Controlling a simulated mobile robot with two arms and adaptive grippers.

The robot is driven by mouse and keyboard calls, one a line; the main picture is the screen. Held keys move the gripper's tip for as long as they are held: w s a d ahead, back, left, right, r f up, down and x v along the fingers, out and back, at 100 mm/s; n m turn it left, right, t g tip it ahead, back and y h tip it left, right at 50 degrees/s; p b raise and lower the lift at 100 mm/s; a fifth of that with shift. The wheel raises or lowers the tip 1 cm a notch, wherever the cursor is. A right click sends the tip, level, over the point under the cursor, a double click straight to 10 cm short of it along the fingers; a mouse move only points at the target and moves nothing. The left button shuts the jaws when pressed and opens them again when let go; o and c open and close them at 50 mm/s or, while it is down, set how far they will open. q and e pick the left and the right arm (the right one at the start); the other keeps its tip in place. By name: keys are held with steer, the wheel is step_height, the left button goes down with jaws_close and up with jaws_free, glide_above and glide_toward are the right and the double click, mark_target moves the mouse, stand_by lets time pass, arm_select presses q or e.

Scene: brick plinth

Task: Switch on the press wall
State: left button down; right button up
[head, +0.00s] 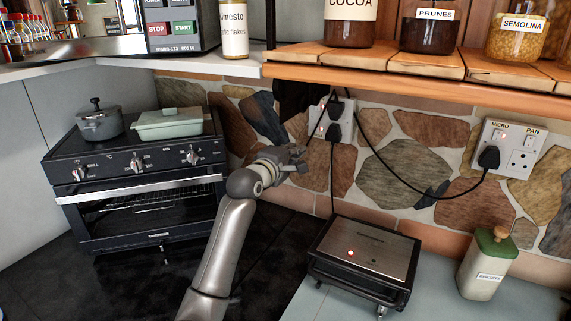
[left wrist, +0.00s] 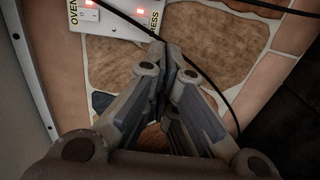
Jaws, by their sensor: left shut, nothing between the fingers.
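The double wall socket (head: 318,120) is on the stone wall, with two black plugs in it. In the left wrist view the socket plate (left wrist: 112,22) carries the labels OVEN and PRESS, and a red light glows beside each. The press (head: 365,248) is a black and steel appliance on the counter below, with a red light lit on its lid. My left gripper (head: 302,158) is shut and empty, just below and left of the socket. In the left wrist view its fingertips (left wrist: 158,50) are close to the PRESS side; contact cannot be told. My right gripper is not in view.
A second socket (head: 508,148) labelled MICRO and PAN is at the right, with a plug under MICRO. Black cables (head: 385,170) hang along the wall. A wooden shelf (head: 400,62) with jars overhangs it. An oven (head: 140,180) and a biscuits jar (head: 485,265) stand nearby.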

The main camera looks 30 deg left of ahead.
arm_select(q)
steer(key=s+b, duration=0.1)
steer(key=s, duration=0.4)
steer(key=shift+d+f, duration=0.1)
steer(key=shift+d, duration=0.05)
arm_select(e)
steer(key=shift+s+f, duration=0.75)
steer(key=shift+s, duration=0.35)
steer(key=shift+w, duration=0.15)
